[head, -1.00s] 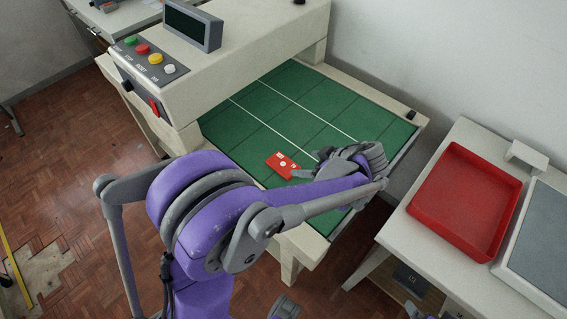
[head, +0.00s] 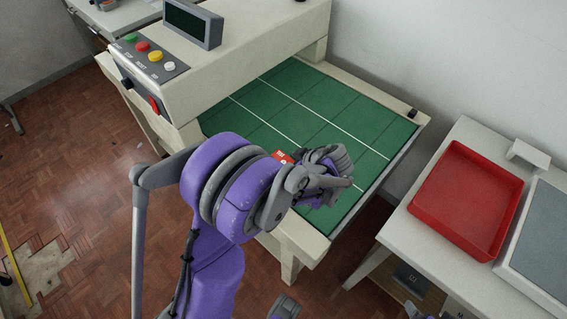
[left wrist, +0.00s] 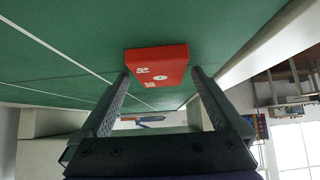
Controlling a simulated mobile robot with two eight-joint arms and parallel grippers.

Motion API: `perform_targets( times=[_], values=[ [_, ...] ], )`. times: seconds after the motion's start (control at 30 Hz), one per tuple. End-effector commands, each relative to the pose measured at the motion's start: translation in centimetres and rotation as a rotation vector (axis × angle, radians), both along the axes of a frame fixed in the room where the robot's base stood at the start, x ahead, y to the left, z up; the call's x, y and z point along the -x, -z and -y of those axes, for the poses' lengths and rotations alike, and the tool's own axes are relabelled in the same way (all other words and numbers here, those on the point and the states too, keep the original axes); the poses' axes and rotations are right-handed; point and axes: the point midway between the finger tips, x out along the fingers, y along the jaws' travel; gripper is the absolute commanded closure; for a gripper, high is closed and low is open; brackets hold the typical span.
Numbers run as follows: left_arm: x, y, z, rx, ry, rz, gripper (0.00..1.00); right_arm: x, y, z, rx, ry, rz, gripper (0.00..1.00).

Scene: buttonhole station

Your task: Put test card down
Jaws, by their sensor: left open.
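The red test card (head: 283,156) with white marks lies on the green belt (head: 300,108), partly hidden behind my left arm in the head view. My left gripper (head: 322,165) is over the belt beside the card; its fingertips are hard to make out there. In the left wrist view, the card (left wrist: 158,62) appears at the fingertips of my left gripper (left wrist: 160,76). One open finger is on each side, and I cannot tell whether either touches it.
A cream machine housing (head: 240,50) with coloured buttons spans the belt at the upper left. A red tray (head: 465,205) stands on a separate table at the right. The belt's far and right areas are clear.

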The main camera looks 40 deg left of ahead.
Motion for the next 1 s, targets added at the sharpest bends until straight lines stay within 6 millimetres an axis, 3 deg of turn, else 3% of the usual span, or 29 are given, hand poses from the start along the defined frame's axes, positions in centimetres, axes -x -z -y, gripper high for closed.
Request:
perform_targets(
  times=[0.07,0.53,0.8,1.0],
  values=[
    [0.0,0.0,0.0,0.0,0.0,0.0,0.0,0.0,0.0,0.0,0.0,0.0,0.0,0.0],
    [0.0,0.0,0.0,0.0,0.0,0.0,0.83,0.0,0.0,0.0,0.0,0.0,0.0,0.0],
    [0.0,-0.4,0.0,-0.001,0.0,0.0,0.84,0.0,-0.1,0.0,0.0,0.0,0.0,0.0],
    [0.0,-3.5,0.0,-0.001,0.0,0.0,0.84,-0.1,-0.5,0.0,0.0,0.0,0.002,0.0]
  ],
)
